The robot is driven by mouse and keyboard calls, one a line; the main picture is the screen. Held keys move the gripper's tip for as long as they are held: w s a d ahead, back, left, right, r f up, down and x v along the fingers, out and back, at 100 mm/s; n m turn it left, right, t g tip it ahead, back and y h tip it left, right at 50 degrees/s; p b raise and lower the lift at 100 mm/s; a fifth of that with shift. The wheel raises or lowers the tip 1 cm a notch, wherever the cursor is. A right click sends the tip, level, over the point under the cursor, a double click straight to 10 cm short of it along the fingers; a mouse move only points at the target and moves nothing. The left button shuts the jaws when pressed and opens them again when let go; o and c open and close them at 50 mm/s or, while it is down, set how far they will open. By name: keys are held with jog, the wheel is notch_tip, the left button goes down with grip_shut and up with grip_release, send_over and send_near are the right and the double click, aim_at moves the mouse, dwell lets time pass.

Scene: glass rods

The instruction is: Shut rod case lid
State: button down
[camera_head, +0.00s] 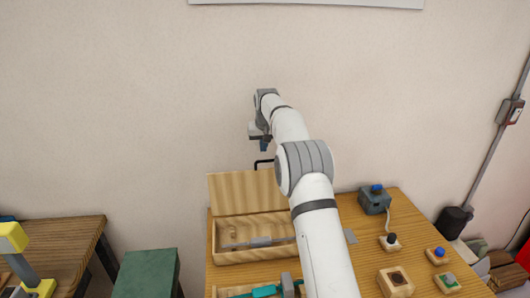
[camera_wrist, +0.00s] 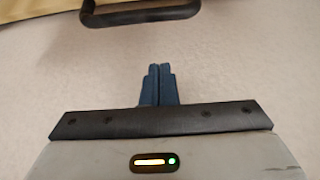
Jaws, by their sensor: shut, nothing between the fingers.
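The rod case (camera_head: 228,255) is a wooden box at the back left of the table, with its lid (camera_head: 245,192) standing open and upright at the rear. Grey rod-like pieces (camera_head: 262,241) lie inside it. A black handle (camera_head: 262,163) sits at the lid's top edge; it also shows at the top of the wrist view (camera_wrist: 140,15). My gripper (camera_head: 264,146) is above the lid near the handle. In the wrist view my gripper's blue fingers (camera_wrist: 159,70) are together and empty, apart from the handle. My arm hides the case's right end.
On the table's right are a grey device with a blue top (camera_head: 375,200) and several small wooden blocks with knobs. A tray with a teal item (camera_head: 265,291) lies at the front. A green box (camera_head: 148,274) stands left of the table. The wall is behind.

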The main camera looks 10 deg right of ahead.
jog(key=shift+s+f, duration=0.35)
jog(key=shift+s, duration=0.6)
jog(key=shift+s+f, duration=0.3)
jog(key=shift+s, duration=0.6)
jog(key=shift+a+f, duration=0.1)
